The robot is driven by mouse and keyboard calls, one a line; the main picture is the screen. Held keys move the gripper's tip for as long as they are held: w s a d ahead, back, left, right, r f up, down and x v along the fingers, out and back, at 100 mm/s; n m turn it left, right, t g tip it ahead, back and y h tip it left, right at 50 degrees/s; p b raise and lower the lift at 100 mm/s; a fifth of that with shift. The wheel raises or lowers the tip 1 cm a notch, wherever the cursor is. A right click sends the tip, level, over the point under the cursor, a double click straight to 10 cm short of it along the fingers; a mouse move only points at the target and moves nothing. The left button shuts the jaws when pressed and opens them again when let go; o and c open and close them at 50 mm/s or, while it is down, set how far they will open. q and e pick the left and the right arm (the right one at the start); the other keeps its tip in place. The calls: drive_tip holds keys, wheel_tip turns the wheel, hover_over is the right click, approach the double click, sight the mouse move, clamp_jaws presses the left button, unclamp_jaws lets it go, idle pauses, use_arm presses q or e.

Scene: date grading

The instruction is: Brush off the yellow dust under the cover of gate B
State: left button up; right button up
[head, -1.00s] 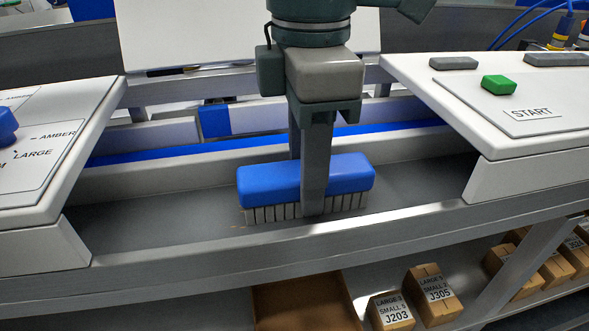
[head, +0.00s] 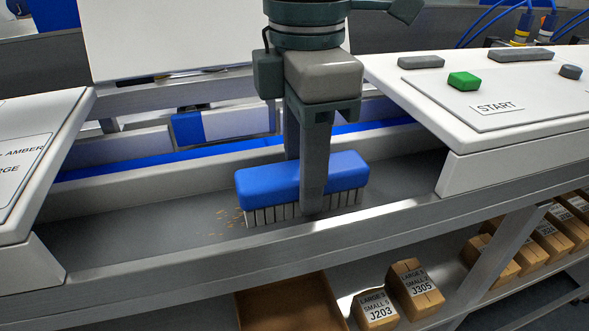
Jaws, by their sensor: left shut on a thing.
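My left gripper (head: 312,205) comes down from the top and is shut on the blue block of a brush (head: 262,182). The brush's pale bristles point down at the grey floor of the channel (head: 130,230), in its middle. They appear to touch it, but the fingers hide part of the brush. Small yellow-brown specks of dust (head: 228,215) lie on the channel floor just left of the bristles. A large white panel (head: 190,40) stands tilted up behind the channel; no gate letter shows on it. My right gripper is not in view.
White decks flank the channel: a labelled one (head: 50,140) at left, and one at right with a green START button (head: 464,80). A metal rail (head: 170,270) runs along the front. Cardboard boxes (head: 415,290) and a brown tray (head: 285,305) sit below.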

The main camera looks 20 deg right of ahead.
sight(240, 184)
use_arm(q)
drive_tip(key=shift+a+f, duration=0.1)
drive_tip(key=shift+f, duration=0.1)
drive_tip(key=shift+o, duration=0.2)
drive_tip(key=shift+a, duration=0.15)
drive_tip(key=shift+a+r+b, duration=0.15)
drive_tip(key=shift+a+b, duration=0.35)
drive_tip(key=shift+a, duration=0.55)
drive_tip(key=shift+c, duration=0.2)
drive_tip(key=shift+a, duration=0.15)
drive_tip(key=shift+a+b, duration=0.55)
drive_tip(key=shift+a, duration=0.55)
drive_tip(key=shift+s+a, duration=0.1)
drive_tip(key=shift+s+a+b, duration=0.2)
drive_tip(key=shift+a+b, duration=0.3)
drive_tip(key=shift+a, duration=0.4)
